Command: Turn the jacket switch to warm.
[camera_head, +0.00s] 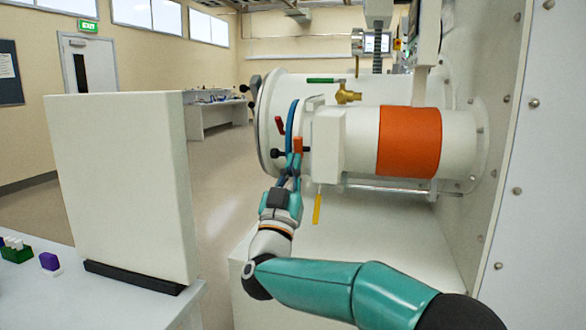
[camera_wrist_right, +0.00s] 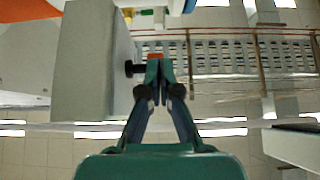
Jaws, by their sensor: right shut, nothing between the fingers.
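The orange jacket (camera_head: 408,142) wraps a white horizontal cylinder. A white box (camera_head: 330,142) stands at its left end. On the box's left side is a small upright orange lever (camera_head: 298,145), which looks like the jacket switch; its markings cannot be read. My right gripper (camera_head: 293,163) is shut and empty, its fingertips just under the lever. In the right wrist view, the orange tip (camera_wrist_right: 156,56) shows right at the closed fingertips (camera_wrist_right: 159,66); I cannot tell whether they touch. A black knob (camera_wrist_right: 133,69) sits just left of them. My left gripper is out of view.
A red lever (camera_head: 280,126), a blue handle (camera_head: 291,118) and a brass valve (camera_head: 347,96) are close by. A yellow handle (camera_head: 317,208) hangs below the box. A white upright panel (camera_head: 122,185) stands at left. Open floor lies between.

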